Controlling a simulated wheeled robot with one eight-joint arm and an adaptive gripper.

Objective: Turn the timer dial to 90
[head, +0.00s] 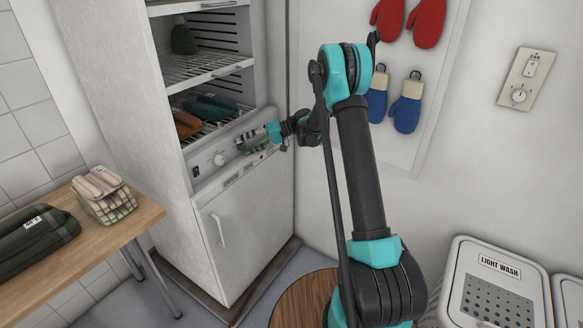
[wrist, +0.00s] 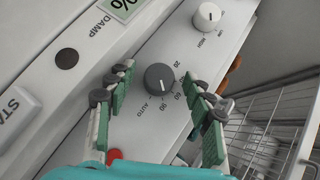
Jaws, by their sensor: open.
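The timer dial is a dark grey round knob (wrist: 159,78) with a short white pointer line, on the dryer cabinet's white control panel (head: 207,164). In the wrist view its printed marks include 20, 60, what looks like 90, and AUTO. The pointer line faces the lower side, toward the 90 and AUTO marks; I cannot tell its exact setting. My gripper (wrist: 157,73) is open, with one finger on each side of the dial and visible gaps to it. In the head view my gripper (head: 247,142) is at the panel and hides the dial.
A white knob (wrist: 207,16) marked Low and High sits beside the dial; START (wrist: 14,108) and DAMP buttons are on the other side. Wire shelves (head: 203,70) holding cloth items are above the panel. A wooden table (head: 125,218) with folded cloths stands left.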

